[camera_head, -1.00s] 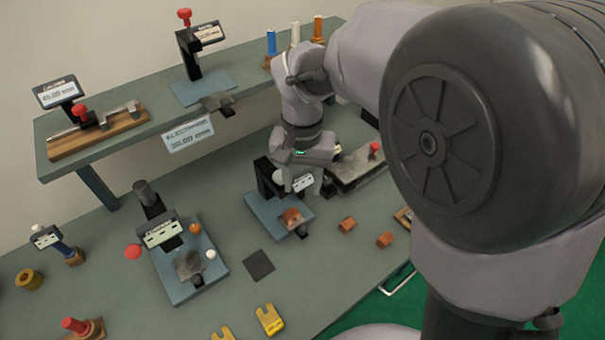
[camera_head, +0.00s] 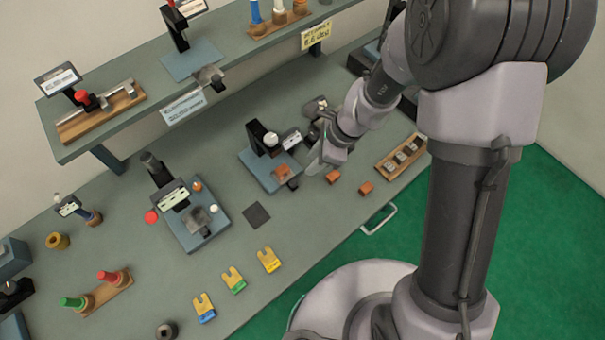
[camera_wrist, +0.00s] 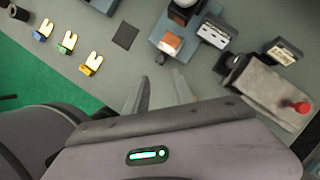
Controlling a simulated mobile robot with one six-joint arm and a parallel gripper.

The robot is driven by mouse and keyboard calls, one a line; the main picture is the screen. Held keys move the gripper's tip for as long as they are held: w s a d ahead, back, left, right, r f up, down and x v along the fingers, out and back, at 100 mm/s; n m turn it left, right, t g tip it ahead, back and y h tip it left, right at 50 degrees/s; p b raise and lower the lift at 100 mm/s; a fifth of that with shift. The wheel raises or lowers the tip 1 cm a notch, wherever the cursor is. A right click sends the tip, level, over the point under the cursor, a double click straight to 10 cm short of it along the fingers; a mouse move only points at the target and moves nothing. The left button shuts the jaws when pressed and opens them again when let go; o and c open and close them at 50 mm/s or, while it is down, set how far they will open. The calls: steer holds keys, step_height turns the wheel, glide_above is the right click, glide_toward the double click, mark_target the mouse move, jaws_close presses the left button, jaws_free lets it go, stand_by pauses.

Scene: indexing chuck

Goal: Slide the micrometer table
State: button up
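I cannot tell for sure which device is the micrometer table. A long grey slide plate with a red knob (camera_wrist: 275,97) shows at the right of the wrist view, with a dark round part at its left end and a label behind. In the head view my arm hides most of it; a tan and dark end part (camera_head: 317,108) shows. My gripper (camera_wrist: 160,84) is open and empty, its fingers apart above the bench. In the head view my gripper (camera_head: 314,168) is right of the blue-based gauge stand (camera_head: 258,176), near its orange block (camera_head: 283,172), with no clear contact.
A second gauge stand (camera_head: 186,233) stands left of a dark square pad (camera_head: 256,215). Orange blocks (camera_head: 366,188) and a wooden tray (camera_head: 400,159) lie near the front edge. Several yellow forked pieces (camera_head: 269,260) lie in front. A raised shelf (camera_head: 105,132) runs behind.

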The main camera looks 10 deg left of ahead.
mark_target(293, 183)
steer(key=b+x, duration=0.3)
steer(key=x, duration=1)
steer(key=shift+b, duration=0.4)
jaws_close()
stand_by(0.4)
